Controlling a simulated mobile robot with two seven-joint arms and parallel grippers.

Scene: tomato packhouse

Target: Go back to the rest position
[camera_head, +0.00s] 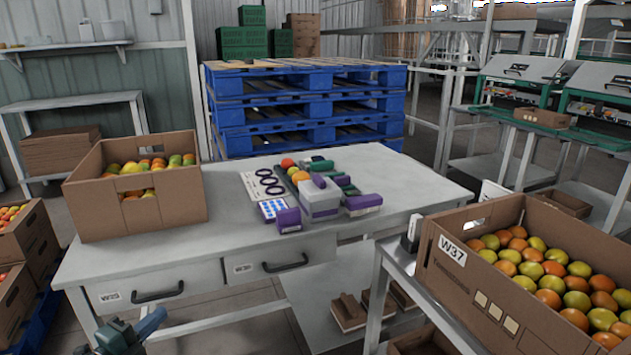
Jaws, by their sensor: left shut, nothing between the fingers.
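My left gripper (150,323) shows at the bottom left edge of the view, below and in front of the grey worktable (360,180). Only its dark green and blue end is in the picture; the rest is cut off by the lower edge. Its fingers are shut with nothing between them, and it is apart from the table and the drawers. My right gripper is not in view.
A cardboard box of tomatoes (140,212) stands on the table's left; purple and green items and a grey box (320,202) lie mid-table. A W37 tomato crate (450,270) stands on a right-hand stand. Blue pallets (265,112) are behind. The table's right end is clear.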

